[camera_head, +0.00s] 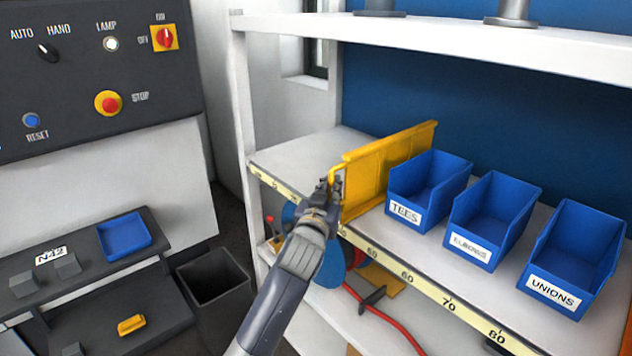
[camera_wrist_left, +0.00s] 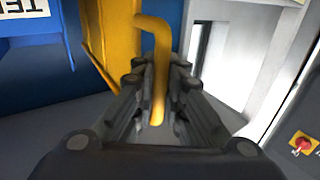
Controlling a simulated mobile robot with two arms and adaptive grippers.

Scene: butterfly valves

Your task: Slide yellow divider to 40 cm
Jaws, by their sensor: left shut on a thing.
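The yellow divider (camera_head: 385,168) stands upright across the middle shelf, left of the blue bins. My left gripper (camera_head: 332,186) is at the divider's front end, shut on its yellow handle. In the left wrist view the handle (camera_wrist_left: 157,70) runs down between the two fingers, and the divider's panel (camera_wrist_left: 105,40) is beside it. The scale strip (camera_head: 424,288) runs along the shelf's front edge, with 60, 70 and 80 readable at the right. My gripper and arm hide the marks below the divider's front end, so its exact reading cannot be told. My right gripper is not in view.
Blue bins labelled TEES (camera_head: 425,190), ELBOWS (camera_head: 492,220) and UNIONS (camera_head: 572,258) stand right of the divider; TEES is close to it. The shelf (camera_head: 300,155) is clear to its left. A white post (camera_head: 243,110) bounds the shelf's left end.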

